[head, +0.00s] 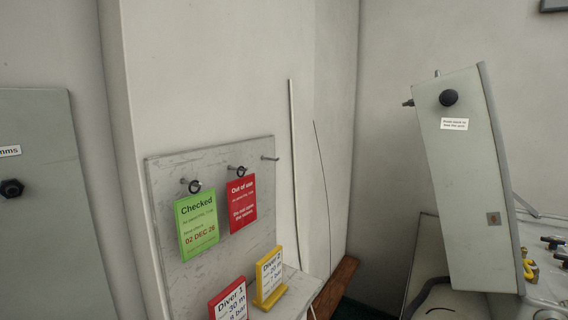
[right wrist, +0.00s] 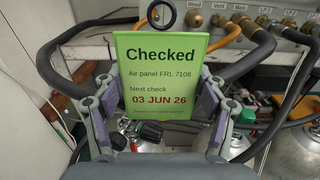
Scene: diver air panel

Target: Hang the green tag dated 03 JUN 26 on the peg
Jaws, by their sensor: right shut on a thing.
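The green tag dated 03 JUN 26 (right wrist: 160,65) is in the right wrist view, upright with a dark ring at its top. My right gripper (right wrist: 160,105) is shut on it by its side edges. In the head view, the board (head: 170,270) has several pegs along its top. A green tag dated 02 DEC 26 (head: 197,225) hangs on the left peg and a red "Out of use" tag (head: 242,204) on the middle peg. The right peg (head: 270,158) is bare. Neither gripper is in the head view.
A red "Diver 1" sign (head: 230,301) and a yellow "Diver 2" sign (head: 270,277) stand on the ledge below the board. A tilted grey panel (head: 465,190) stands at right. Hoses (right wrist: 65,40) and valves fill the background of the right wrist view.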

